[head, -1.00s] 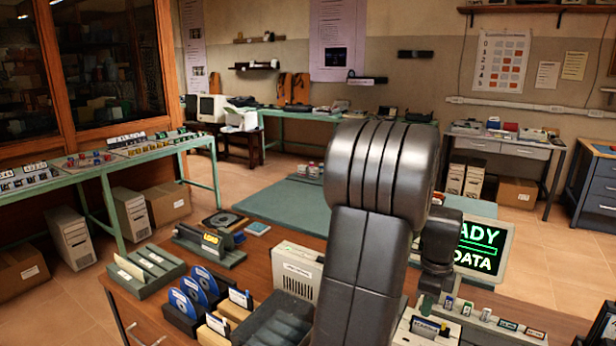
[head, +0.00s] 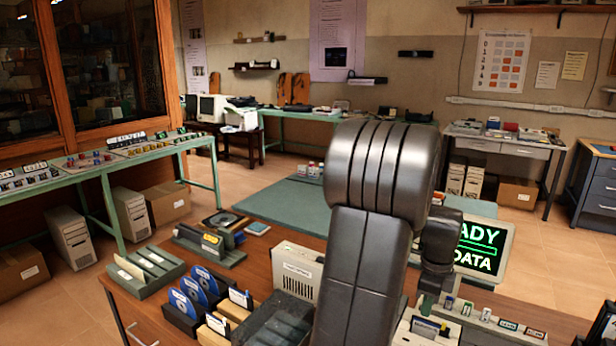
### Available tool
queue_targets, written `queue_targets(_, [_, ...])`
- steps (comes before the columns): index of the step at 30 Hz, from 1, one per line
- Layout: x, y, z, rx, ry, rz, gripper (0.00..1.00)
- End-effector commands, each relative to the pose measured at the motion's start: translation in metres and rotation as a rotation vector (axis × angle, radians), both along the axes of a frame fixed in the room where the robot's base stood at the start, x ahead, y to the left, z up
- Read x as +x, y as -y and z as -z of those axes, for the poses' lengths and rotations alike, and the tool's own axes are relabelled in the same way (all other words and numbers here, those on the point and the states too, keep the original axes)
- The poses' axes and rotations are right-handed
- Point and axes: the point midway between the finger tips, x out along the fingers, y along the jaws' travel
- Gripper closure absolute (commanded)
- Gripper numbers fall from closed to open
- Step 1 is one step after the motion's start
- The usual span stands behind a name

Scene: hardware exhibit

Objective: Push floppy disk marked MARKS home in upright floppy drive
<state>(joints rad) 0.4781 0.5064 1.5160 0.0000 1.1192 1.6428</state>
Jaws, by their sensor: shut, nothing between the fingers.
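My arm fills the middle of the head view, and its wrist shows beside the screen. My gripper's fingers are hidden, so its hold cannot be seen. Below the wrist, a pale unit (head: 408,338) at the front edge has a dark, disk-like piece with a light label (head: 424,328) standing in its top. I cannot read MARKS on it or tell whether this unit is the upright floppy drive. Blue disks (head: 190,295) stand in a dark rack at the left front.
On the brown desk, a beige vented box (head: 297,270), a dark open tray (head: 273,328) and a green slotted holder (head: 150,270) stand left of my arm. Small labelled blocks (head: 487,315) line the right. A green mat (head: 285,208) lies behind, mostly bare.

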Motion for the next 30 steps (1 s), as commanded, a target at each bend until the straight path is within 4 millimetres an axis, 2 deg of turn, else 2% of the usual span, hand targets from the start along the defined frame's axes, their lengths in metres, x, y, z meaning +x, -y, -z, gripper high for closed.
queue_targets(16, [0.0, 0.0, 0.001, 0.0, 0.0, 0.0, 1.0])
queue_targets(30, [0.0, 0.0, 0.011, 0.0, 0.0, 0.0, 1.0])
